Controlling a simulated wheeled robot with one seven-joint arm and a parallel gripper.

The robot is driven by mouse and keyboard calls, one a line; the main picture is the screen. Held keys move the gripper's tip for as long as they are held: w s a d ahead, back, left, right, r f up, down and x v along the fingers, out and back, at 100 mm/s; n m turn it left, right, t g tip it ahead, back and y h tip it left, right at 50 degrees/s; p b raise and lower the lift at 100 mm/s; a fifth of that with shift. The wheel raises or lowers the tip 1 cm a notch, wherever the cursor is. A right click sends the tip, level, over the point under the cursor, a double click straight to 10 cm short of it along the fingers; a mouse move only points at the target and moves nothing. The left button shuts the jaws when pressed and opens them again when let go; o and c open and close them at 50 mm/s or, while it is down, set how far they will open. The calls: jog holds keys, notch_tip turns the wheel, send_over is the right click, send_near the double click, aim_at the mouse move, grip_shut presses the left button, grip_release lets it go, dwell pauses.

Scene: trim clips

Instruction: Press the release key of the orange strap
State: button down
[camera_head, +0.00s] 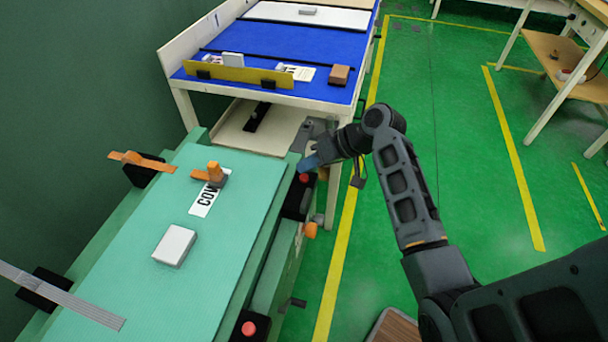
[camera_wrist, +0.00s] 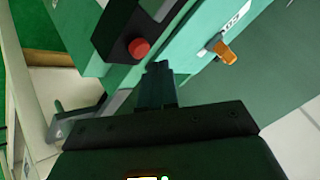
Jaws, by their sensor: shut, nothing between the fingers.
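The orange strap (camera_head: 142,162) is a short piece sticking out at the far left edge of the mint-green bench (camera_head: 140,290), at a black block (camera_head: 145,175). Across the bench from it, a red round key (camera_head: 304,178) sits on a black housing (camera_head: 293,200) at the far right edge. In the wrist view this red key (camera_wrist: 138,47) is just left of the fingertips, apart from them in the picture. My gripper (camera_head: 306,164) is shut and empty, close to that key; its dark fingers (camera_wrist: 158,68) also show in the wrist view. Contact cannot be told.
A grey strap (camera_head: 70,298) lies at the near left, with another red key (camera_head: 248,329) at the near right. On the bench are an orange clip (camera_head: 214,173), a printed label (camera_head: 205,199) and a white box (camera_head: 174,245). A blue-topped table (camera_head: 290,45) stands behind.

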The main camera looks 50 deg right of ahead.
aim_at(308, 176)
jog(key=shift+r+p, duration=2.4)
jog(key=shift+r, duration=0.2)
jog(key=shift+f, duration=0.1)
jog(key=s+a+f+t+h, duration=0.1)
jog(key=s+a+f+h, duration=0.15)
jog(key=s+a, duration=0.4)
jog(key=s+a+f+h, duration=0.2)
jog(key=s+a+f, duration=0.1)
jog(key=s+a, duration=0.4)
jog(key=s+a+r+n+t, duration=0.2)
jog(key=s+a+r, duration=0.2)
jog(key=s+r, duration=0.4)
jog(key=s+a+r+n+t, duration=0.1)
jog(key=s+a+r+t, duration=0.2)
jog(key=s+r, duration=0.5)
notch_tip(308, 176, up, 4)
jog(key=shift+a+r+n+t, duration=0.1)
jog(key=shift+a+n+t, duration=0.2)
jog(key=shift+a+n, duration=0.15)
jog(key=shift+s+y, duration=0.1)
jog(key=shift+y, duration=0.15)
